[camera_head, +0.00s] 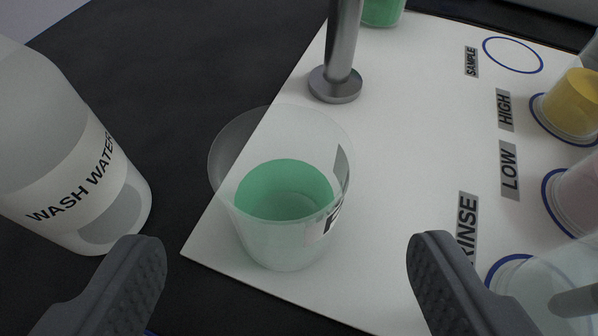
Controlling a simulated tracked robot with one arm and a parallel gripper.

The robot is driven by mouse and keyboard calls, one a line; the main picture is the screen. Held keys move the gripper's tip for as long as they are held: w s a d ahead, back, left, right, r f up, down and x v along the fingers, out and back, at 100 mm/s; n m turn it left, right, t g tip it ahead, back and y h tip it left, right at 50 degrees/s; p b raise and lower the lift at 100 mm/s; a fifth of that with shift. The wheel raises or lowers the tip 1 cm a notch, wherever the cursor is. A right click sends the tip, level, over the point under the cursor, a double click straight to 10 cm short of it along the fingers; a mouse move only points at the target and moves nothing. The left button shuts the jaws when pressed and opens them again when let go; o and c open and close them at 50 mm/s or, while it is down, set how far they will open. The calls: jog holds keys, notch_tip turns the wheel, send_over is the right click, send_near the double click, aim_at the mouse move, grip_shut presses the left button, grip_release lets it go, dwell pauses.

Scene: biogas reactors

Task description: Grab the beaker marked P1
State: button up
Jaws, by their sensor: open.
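A clear beaker (285,240) with green liquid stands upright near the left corner of the white board. A label on its right side is turned edge-on, so its marking cannot be read. My gripper (290,270) is open, with one dark finger at the lower left and one at the lower right. The beaker stands ahead of and between the fingers, and neither finger visibly touches it.
A wash water bottle (75,165) stands close on the left. A metal post (340,60) rises behind the beaker from the white board (410,140). Another green beaker (382,10) is farther back. Yellow (575,100), pinkish and clear beakers line the right edge.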

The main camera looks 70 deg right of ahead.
aim_at(282, 155)
jog(key=shift+b+x, duration=0.65)
jog(key=shift+x, duration=3.55)
jog(key=shift+w+r, duration=0.15)
jog(key=c, duration=1.1)
jog(key=shift+r, duration=0.1)
